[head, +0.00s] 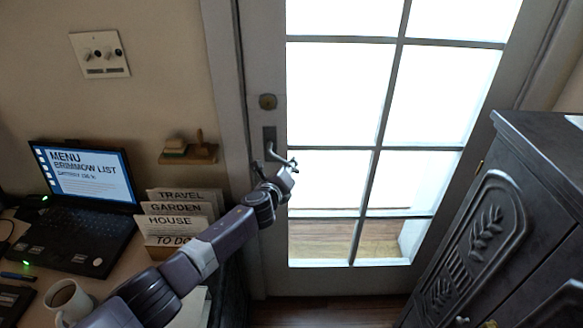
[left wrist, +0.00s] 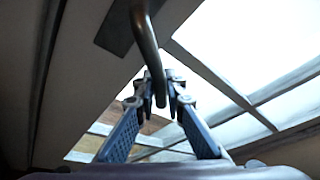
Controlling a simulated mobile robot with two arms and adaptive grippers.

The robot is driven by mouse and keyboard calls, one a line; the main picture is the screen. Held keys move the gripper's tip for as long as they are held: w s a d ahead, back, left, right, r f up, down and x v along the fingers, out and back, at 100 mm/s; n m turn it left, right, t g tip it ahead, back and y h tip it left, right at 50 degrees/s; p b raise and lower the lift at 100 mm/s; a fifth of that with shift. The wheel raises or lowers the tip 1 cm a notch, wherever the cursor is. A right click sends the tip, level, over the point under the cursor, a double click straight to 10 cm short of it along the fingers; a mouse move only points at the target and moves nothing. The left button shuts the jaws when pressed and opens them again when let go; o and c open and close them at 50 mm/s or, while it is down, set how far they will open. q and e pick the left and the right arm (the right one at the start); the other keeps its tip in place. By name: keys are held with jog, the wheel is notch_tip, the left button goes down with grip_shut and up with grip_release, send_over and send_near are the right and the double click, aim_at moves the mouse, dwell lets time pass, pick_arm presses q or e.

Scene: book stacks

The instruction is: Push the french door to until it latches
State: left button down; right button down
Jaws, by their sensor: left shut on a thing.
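The french door (head: 380,154) has a grey frame and several bright glass panes. It stands in or very near its frame; I cannot tell whether it is latched. My left gripper (head: 287,180) is at the handle's free end. In the left wrist view the handle (left wrist: 146,40) comes down between the two fingers of my left gripper (left wrist: 160,98), which are shut on it. My right gripper is in neither view.
A dark carved cabinet (head: 500,230) stands close on the right. On the left a desk holds a laptop (head: 85,200), a mug (head: 68,300) and labelled file cards (head: 180,218). A small wooden shelf (head: 188,152) hangs beside the door frame. Wood floor shows below the door.

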pick_arm(q)
jog(key=c, duration=2)
grip_release()
jog(key=shift+r, duration=0.1)
jog(key=shift+o, duration=0.2)
jog(key=shift+s+a, duration=0.1)
jog(key=shift+s, duration=0.1)
jog(key=v, duration=1.1)
jog(key=shift+s, duration=0.35)
